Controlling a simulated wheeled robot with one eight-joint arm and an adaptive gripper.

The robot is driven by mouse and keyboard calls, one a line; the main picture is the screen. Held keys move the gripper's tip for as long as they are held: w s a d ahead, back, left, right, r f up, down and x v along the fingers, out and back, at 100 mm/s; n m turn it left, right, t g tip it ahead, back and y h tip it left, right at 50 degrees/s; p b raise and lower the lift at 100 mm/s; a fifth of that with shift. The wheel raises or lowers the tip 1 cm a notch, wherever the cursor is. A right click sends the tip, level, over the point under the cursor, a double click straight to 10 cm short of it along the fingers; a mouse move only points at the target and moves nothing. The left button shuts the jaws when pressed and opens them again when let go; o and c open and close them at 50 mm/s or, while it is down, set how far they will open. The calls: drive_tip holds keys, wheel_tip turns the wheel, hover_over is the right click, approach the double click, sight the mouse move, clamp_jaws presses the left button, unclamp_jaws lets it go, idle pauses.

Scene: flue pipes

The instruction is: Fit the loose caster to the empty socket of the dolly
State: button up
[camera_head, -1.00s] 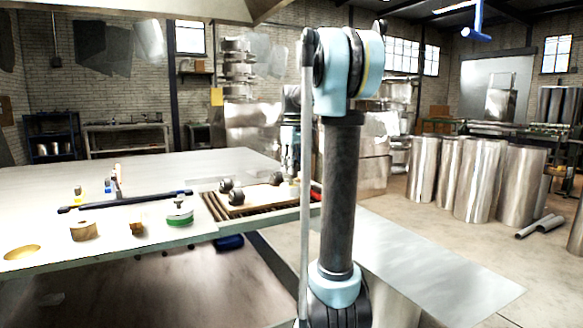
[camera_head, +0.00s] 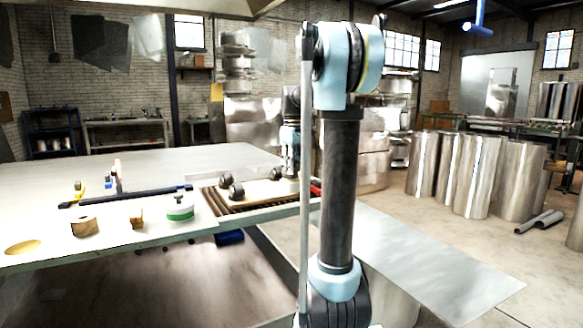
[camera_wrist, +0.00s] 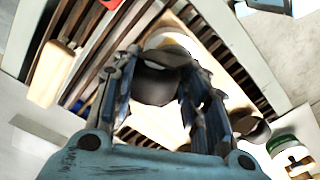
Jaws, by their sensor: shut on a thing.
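The dolly is a pale wooden board (camera_head: 258,193) lying on a dark slatted area at the table's right end, with dark casters (camera_head: 231,186) standing up at its left side. My gripper (camera_head: 290,170) is at the board's right end, small and partly hidden there. In the wrist view my gripper (camera_wrist: 163,65) is shut on a dark caster (camera_wrist: 157,84), with the dolly board (camera_wrist: 150,122) behind it. Another dark caster (camera_wrist: 250,127) shows to the right of the fingers. The socket is hidden, and I cannot tell whether the held caster touches the board.
A green-and-white round tin (camera_head: 180,209), wooden pieces (camera_head: 84,226) and a long black bar (camera_head: 130,197) lie on the table left of the dolly. A wooden-handled tool (camera_wrist: 52,75) lies on the slats at the wrist view's left. The table's back stretch is clear.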

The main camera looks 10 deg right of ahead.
drive_tip(key=shift+f, duration=0.65)
drive_tip(key=o, duration=1.3)
wheel_tip(320, 180, up, 12)
drive_tip(key=shift+w+f, duration=0.1)
idle(0.3)
drive_tip(key=s+f+m, duration=0.3)
drive_tip(key=s+f, duration=0.8)
drive_tip(key=s, duration=0.1)
drive_tip(key=s+f+m+t, duration=0.1)
drive_tip(key=s+f+m, duration=0.2)
drive_tip(key=s+f, duration=0.8)
drive_tip(key=s+f+m+t, duration=0.1)
drive_tip(key=s+f+m, duration=0.2)
drive_tip(key=s+f, duration=0.8)
drive_tip(key=shift+s+a+f, duration=0.2)
drive_tip(key=shift+s, duration=0.3)
drive_tip(key=shift+s+a+f, duration=0.15)
drive_tip(key=shift+s, duration=0.3)
